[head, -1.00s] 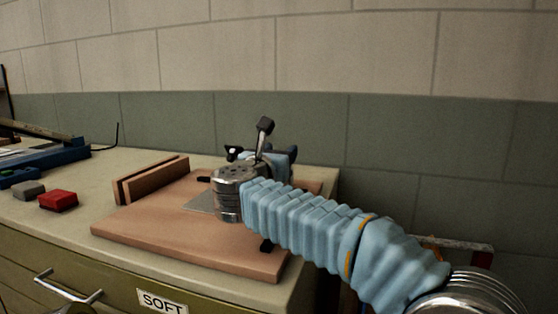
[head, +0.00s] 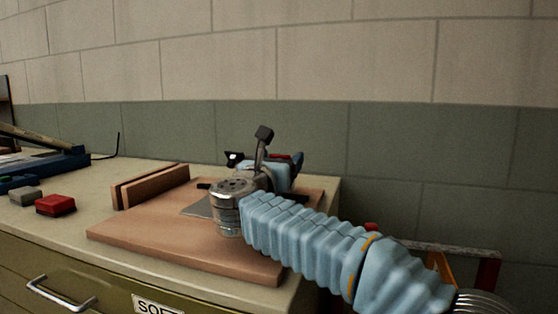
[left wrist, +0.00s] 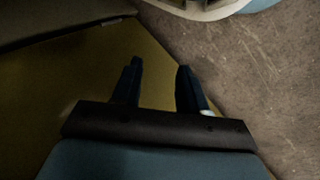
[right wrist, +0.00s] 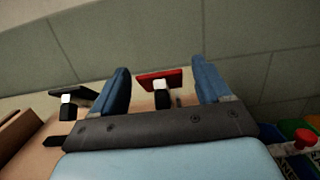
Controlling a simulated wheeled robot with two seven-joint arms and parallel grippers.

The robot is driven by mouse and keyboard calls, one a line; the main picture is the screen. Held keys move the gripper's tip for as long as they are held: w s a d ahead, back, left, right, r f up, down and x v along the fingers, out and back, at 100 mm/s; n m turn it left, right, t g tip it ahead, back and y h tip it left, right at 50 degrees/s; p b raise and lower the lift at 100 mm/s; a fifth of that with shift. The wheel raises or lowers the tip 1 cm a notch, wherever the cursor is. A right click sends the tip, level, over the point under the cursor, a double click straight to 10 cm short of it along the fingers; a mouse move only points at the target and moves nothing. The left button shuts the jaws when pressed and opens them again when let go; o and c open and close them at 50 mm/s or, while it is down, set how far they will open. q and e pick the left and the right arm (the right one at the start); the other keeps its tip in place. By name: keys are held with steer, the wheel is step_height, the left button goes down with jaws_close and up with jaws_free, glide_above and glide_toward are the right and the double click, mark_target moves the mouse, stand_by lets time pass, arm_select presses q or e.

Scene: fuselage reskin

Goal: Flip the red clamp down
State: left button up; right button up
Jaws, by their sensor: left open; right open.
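The red clamp (right wrist: 160,78) shows in the right wrist view as a red plate with a white block, between the two blue fingers of my right gripper (right wrist: 162,85). The gripper is open, with gaps on both sides of the clamp; touch cannot be told. In the head view only a bit of red (head: 283,157) shows beside my right gripper (head: 284,164), and my arm hides most of the clamp. My left gripper (left wrist: 158,82) is open and empty in the left wrist view, low beside the yellow-green cabinet and above the floor.
A dark-handled lever (head: 262,140) stands upright beside my right wrist. A black plate with a white block (right wrist: 72,98) stands left of my right fingers. The wooden board (head: 150,230) lies on the cabinet top. Red (head: 56,205) and grey (head: 25,196) blocks lie left.

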steer(key=b+v, duration=0.3)
steer(key=v, duration=1)
steer(key=shift+s+f, duration=0.1)
steer(key=shift+s, duration=0.3)
